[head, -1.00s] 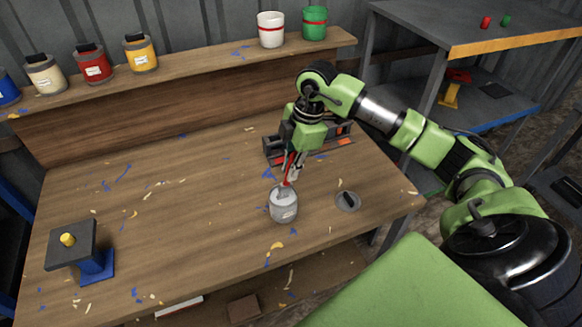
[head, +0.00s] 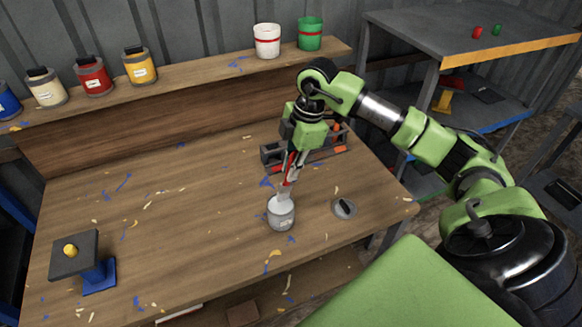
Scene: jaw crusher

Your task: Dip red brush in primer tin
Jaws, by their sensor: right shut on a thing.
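The grey primer tin (head: 281,215) stands open on the wooden workbench, with pale contents showing at its mouth. My right gripper (head: 292,168) points down above it, shut on the red brush (head: 291,166). The brush hangs bristles down, with its pale tip at the tin's mouth. I cannot tell whether the tip is inside the tin or just above it. The gripper fingers partly hide the handle. A round grey lid with a dark handle (head: 344,208) lies on the bench right of the tin. My left gripper is not in view.
A grey and orange rack (head: 270,155) stands behind the gripper. A blue-footed stand with a dark plate (head: 75,255) is at the front left. Paint tins (head: 94,78) and two buckets (head: 267,41) line the back shelf. The bench's left middle is clear apart from paint flecks.

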